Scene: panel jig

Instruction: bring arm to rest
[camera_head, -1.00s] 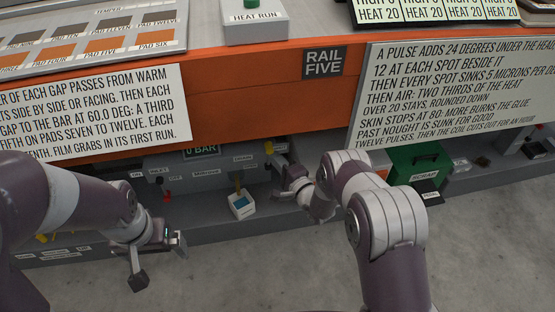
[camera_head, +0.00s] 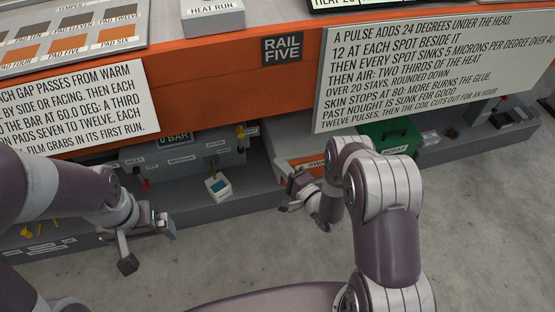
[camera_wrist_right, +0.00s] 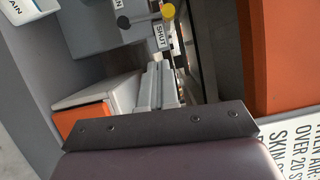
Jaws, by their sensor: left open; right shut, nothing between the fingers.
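My right gripper (camera_head: 284,188) is shut and empty in front of the low shelf, below the orange rail front. In the right wrist view its fingers (camera_wrist_right: 157,88) lie together, with nothing between them. My left gripper (camera_head: 148,246) is open and empty, its fingers spread wide, over the shelf edge and grey floor at the left. Neither gripper visibly holds or touches anything. The right arm bends down from the lower right in the head view.
An orange-fronted box (camera_head: 290,163) stands behind the right gripper. The floor (camera_head: 480,230) at right is clear.

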